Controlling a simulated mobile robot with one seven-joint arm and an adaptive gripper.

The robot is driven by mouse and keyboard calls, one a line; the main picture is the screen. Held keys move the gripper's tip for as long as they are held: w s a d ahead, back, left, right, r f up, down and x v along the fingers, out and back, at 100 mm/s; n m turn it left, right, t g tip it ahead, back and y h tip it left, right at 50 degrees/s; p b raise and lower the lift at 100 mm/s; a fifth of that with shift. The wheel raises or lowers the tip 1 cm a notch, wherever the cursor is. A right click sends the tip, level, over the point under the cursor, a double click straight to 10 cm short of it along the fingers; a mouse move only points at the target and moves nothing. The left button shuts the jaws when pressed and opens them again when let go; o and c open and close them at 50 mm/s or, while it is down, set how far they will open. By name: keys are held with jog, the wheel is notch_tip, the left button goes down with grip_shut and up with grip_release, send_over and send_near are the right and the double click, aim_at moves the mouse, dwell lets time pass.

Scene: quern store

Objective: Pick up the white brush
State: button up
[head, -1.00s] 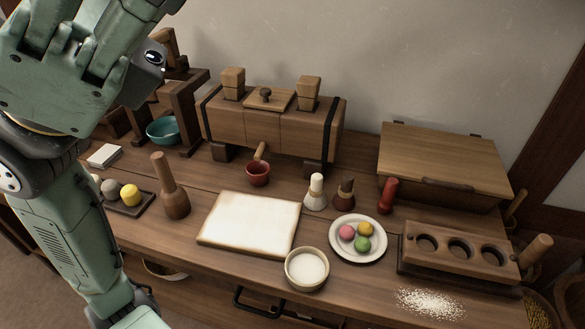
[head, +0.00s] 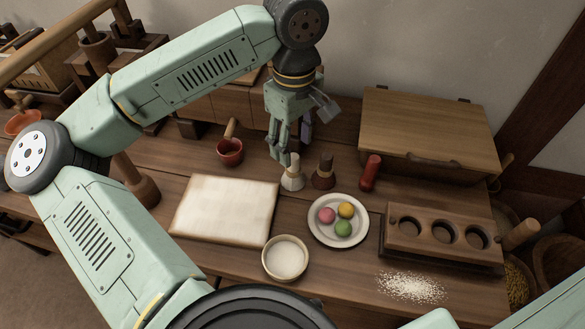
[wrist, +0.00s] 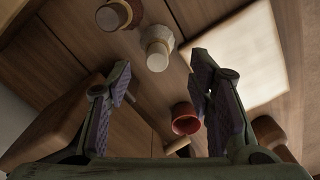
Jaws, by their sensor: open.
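The white brush (head: 292,178) stands upright on the wooden table, pale handle up and wider bristles down. In the wrist view the white brush (wrist: 157,50) shows just beyond the fingertips, roughly between the two fingers. My gripper (head: 286,148) is open and empty, pointing down above and slightly behind the brush. In the head view its fingers come close to the top of the handle; I cannot tell whether they touch. The gripper also shows in the wrist view (wrist: 161,82), with nothing between its pads.
A brown brush (head: 323,174) stands close right of the white one, with a red cylinder (head: 370,172) farther right. A plate (head: 318,234) of coloured balls and a white bowl (head: 285,262) lie in front. A pale board (head: 225,208) and red cup (head: 229,152) are left.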

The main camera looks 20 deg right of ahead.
aim_at(294, 157)
jog(key=shift+w+d+f+p, duration=0.1)
jog(key=shift+f+p, duration=0.35)
jog(key=shift+f, duration=1.05)
jog(key=shift+w+f+p, duration=0.1)
jog(key=shift+f+p, duration=0.3)
jog(key=shift+f, duration=1.1)
jog(key=shift+c, duration=0.4)
grip_shut()
